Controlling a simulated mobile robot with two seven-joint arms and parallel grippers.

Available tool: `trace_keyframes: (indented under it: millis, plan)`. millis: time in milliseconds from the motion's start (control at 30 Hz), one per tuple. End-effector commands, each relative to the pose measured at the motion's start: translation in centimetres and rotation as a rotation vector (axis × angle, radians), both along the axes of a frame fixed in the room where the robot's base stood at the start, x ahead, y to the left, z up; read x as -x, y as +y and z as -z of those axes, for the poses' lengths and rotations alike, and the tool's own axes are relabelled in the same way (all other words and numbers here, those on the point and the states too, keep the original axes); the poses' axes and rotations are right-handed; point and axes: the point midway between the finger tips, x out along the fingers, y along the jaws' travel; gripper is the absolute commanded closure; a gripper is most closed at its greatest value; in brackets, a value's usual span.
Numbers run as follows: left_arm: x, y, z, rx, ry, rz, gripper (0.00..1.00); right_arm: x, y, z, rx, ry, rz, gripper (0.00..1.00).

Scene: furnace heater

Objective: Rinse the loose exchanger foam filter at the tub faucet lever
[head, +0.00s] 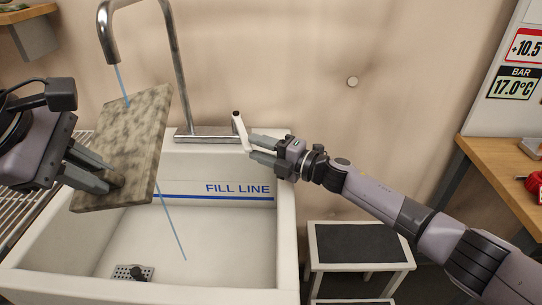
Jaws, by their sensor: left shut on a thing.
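The foam filter (135,135), a mottled grey-beige slab, is held tilted over the left part of the tub. My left gripper (112,172) is shut on its lower left part. A thin blue water stream (122,85) runs from the faucet spout (107,45) to the filter's upper edge. It shows again below the filter, down to the basin; the stretch between is hidden. The pale faucet lever (241,132) with a dark tip stands at the right end of the faucet base. My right gripper (252,147) is beside the lever, fingers apart, fingertips at or very near it.
The white tub (285,230) has a blue fill line and a drain (132,272) at its lower left. A wire rack (35,215) lies at the left. A dark-topped step stool (360,245) stands right of the tub. A wooden bench (500,160) is at far right.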

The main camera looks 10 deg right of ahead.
Motion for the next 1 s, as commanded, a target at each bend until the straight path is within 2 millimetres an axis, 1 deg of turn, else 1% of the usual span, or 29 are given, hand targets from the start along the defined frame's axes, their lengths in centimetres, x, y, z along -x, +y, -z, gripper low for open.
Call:
trace_keyframes:
  millis: [33, 200, 400, 600, 1000]
  plan:
    - [0.0, 0.0, -0.1, 0.001, -0.002, 0.000, 1.00, 0.4, -0.7, 0.1, 0.002, 0.000, 0.001, 0.62]
    - [0.0, 0.0, -0.1, 0.000, -0.002, -0.001, 1.00, 1.8, -2.7, 0.1, 0.002, 0.000, 0.001, 0.62]
    - [0.0, 0.0, -0.1, 0.000, -0.002, -0.001, 1.00, 3.1, -4.4, 0.0, 0.001, 0.001, 0.001, 0.62]
    - [0.0, 0.0, 0.0, 0.000, -0.002, -0.001, 1.00, 3.7, -5.0, 0.0, 0.000, 0.000, 0.000, 0.62]
    - [0.0, 0.0, 0.0, 0.000, -0.002, -0.001, 1.00, 3.6, -5.0, 0.0, 0.000, 0.000, 0.000, 0.62]
